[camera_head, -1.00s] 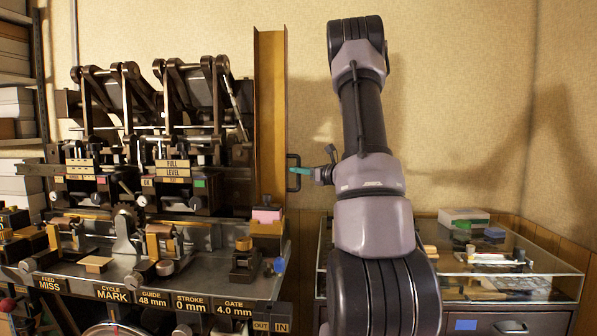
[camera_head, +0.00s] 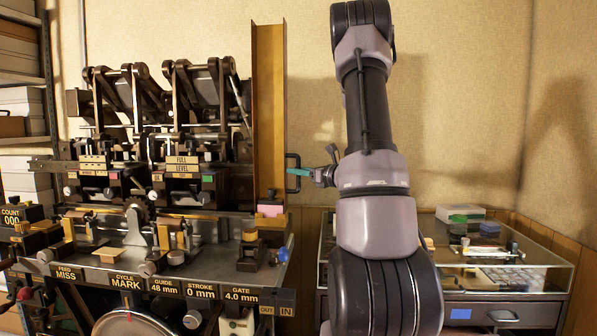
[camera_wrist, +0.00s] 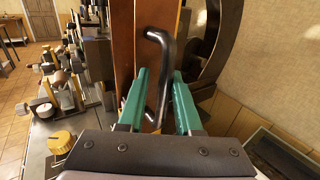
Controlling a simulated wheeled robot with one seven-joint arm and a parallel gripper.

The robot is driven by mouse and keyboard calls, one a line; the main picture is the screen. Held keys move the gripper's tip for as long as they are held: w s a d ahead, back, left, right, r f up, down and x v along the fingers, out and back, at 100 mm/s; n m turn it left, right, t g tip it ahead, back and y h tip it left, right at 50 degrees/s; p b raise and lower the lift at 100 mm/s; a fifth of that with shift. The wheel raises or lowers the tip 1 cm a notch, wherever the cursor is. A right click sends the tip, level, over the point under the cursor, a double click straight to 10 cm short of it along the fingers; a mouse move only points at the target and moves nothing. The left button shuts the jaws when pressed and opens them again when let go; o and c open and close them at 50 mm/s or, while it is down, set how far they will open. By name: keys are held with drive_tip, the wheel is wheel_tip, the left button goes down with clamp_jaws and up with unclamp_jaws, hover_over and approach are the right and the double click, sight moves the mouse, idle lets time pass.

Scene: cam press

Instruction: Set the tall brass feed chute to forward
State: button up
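The tall brass feed chute (camera_head: 268,100) stands upright at the right end of the press. A black bar handle (camera_head: 289,187) sticks out from its right side, and it also shows in the wrist view (camera_wrist: 160,45). My gripper (camera_head: 296,172) is at this handle, its teal fingers pointing left toward the chute. In the wrist view, the two fingers of my gripper (camera_wrist: 161,78) stand apart on either side of the handle, with gaps visible. Whether either finger touches the handle cannot be told.
The press bed (camera_head: 215,262) with small blocks and knobs lies left of the chute. A pink block (camera_head: 270,209) sits at the chute's foot. A glass-topped cabinet (camera_head: 500,262) stands to the right. The wall behind my arm is bare.

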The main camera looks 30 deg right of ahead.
drive_tip(key=v, duration=1)
drive_tip(key=shift+s+d, duration=0.2)
drive_tip(key=shift+s, duration=0.1)
drive_tip(key=s+a+r+n+g+y, duration=0.1)
drive_tip(key=s+a+n+g, duration=0.2)
drive_tip(key=a+n, duration=0.3)
drive_tip(key=s+a+r+n+g+y, duration=0.1)
drive_tip(key=s+a+n+g+y, duration=0.2)
drive_tip(key=a, duration=0.6)
drive_tip(key=s+a+r+n+g, duration=0.1)
drive_tip(key=s+a+n+g, duration=0.3)
drive_tip(key=a, duration=0.3)
drive_tip(key=s+a+r+n+h, duration=0.2)
drive_tip(key=s+n+h, duration=0.6)
drive_tip(key=n, duration=0.6)
drive_tip(key=shift+s+r+t+h, duration=0.3)
drive_tip(key=shift+s+r+h, duration=0.1)
drive_tip(key=shift+s+r, duration=0.4)
